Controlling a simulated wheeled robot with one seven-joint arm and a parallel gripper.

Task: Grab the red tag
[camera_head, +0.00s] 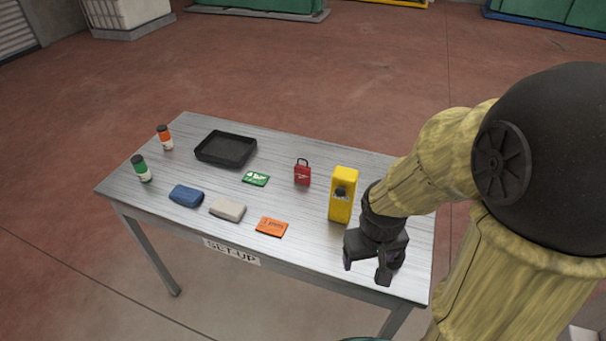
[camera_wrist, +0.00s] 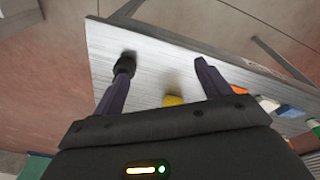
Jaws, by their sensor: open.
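In the head view, a small red piece (camera_head: 302,175) with a dark loop on top and a pale mark stands mid-table; it looks like a padlock. A flat orange card (camera_head: 271,227) with dark print lies near the front edge, and a flat green card (camera_head: 256,179) lies left of the red piece. I see no flat red card. My gripper (camera_head: 366,272) is open and empty over the right front part of the table, to the right of and nearer than the red piece. In the wrist view its two fingers (camera_wrist: 163,64) are spread; I cannot make out the red piece there.
A yellow box (camera_head: 342,195) stands between the red piece and my gripper.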

